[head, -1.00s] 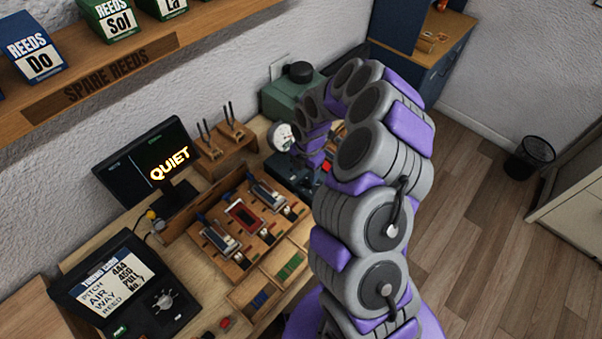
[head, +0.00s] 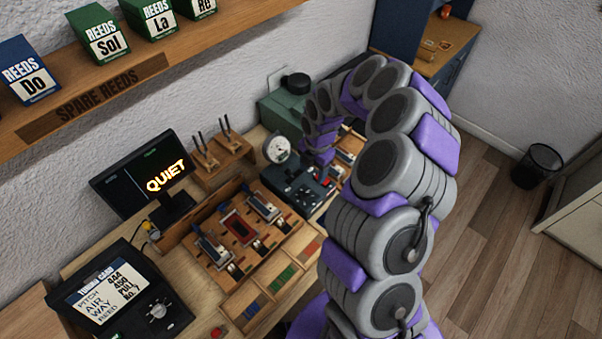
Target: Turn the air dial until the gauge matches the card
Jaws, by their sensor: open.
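The gauge (head: 277,149) is a round white-faced dial standing at the back of a dark blue-black box (head: 276,182); its needle is too small to read. Dark knob-like parts sit on that box, but I cannot tell which is the air dial. The tuning card (head: 100,286) is on a black sloped stand at lower left, with lines for pitch, air, way and reed; the air line seems to read 450. My gripper (head: 321,160) hangs at the end of my curled arm, right of the gauge and over the box's right side. Its fingers are small and unclear; nothing shows held.
A monitor (head: 145,180) reads QUIET. A wooden rack (head: 222,163) with upright tools and a tray of reeds (head: 240,228) lie left of the box. A green box (head: 283,112) with a black top stands behind. A shelf (head: 120,82) holds reed boxes.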

